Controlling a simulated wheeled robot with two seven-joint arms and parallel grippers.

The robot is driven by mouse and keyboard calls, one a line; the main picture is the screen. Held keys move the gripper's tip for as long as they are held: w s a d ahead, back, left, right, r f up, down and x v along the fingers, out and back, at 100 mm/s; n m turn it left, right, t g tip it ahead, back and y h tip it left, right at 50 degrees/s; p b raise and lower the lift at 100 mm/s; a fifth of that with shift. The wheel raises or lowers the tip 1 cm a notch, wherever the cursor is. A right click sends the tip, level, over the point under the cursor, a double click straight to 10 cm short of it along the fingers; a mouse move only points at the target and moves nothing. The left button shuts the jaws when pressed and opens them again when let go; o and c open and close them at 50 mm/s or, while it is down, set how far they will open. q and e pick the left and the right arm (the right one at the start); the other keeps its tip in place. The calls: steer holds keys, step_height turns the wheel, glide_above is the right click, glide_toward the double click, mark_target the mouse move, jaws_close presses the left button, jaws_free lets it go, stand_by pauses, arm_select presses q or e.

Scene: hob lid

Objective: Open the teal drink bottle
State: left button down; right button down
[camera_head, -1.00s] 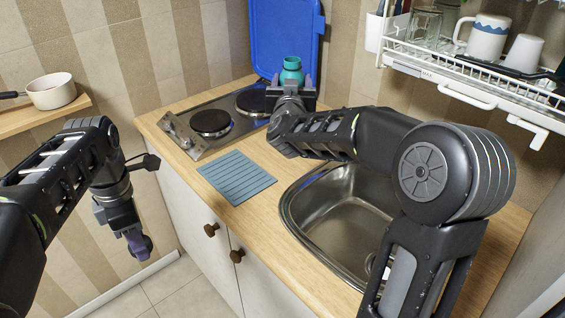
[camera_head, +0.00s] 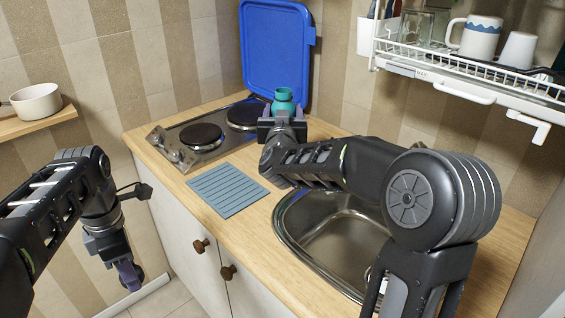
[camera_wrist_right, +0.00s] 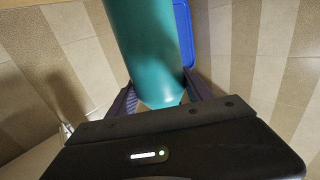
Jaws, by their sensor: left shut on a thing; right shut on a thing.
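The teal drink bottle (camera_head: 284,97) is upright over the back of the worktop, in front of the blue lid. My right gripper (camera_head: 283,113) is shut on it. In the right wrist view the bottle (camera_wrist_right: 145,45) stands between the two fingers; whether its base touches the worktop is hidden behind the gripper. My left gripper (camera_head: 130,272) hangs low at the left, away from the worktop, pointing down. It is shut on a small dark round thing (camera_head: 133,284), too small to identify; it may be a cap.
The blue lid (camera_head: 275,50) stands upright behind the hob (camera_head: 207,140). A blue-grey ribbed mat (camera_head: 228,190) lies in front of the hob. The sink (camera_head: 340,240) is under my right arm. A dish rack (camera_head: 470,70) hangs at right; a pot (camera_head: 37,101) sits on a shelf at left.

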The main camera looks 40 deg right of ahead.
arm_select(q)
steer(key=shift+f, duration=0.25)
arm_select(e)
step_height(320, 180, down, 5)
steer(key=shift+f, duration=0.1)
arm_select(q)
steer(key=shift+f, duration=0.1)
arm_select(e)
steer(key=shift+f, duration=1.95)
arm_select(q)
steer(key=shift+b, duration=0.35)
steer(key=shift+f, duration=0.25)
arm_select(e)
steer(key=shift+f, duration=0.15)
arm_select(q)
steer(key=shift+r, duration=0.1)
arm_select(e)
steer(key=shift+c, duration=2.1)
jaws_free()
arm_select(q)
steer(key=shift+r, duration=0.15)
arm_select(e)
steer(key=shift+s+a+r, duration=0.1)
steer(key=shift+r, duration=0.1)
arm_select(q)
steer(key=shift+f+b, duration=0.5)
steer(key=shift+f, duration=0.1)
arm_select(e)
steer(key=v, duration=1.2)
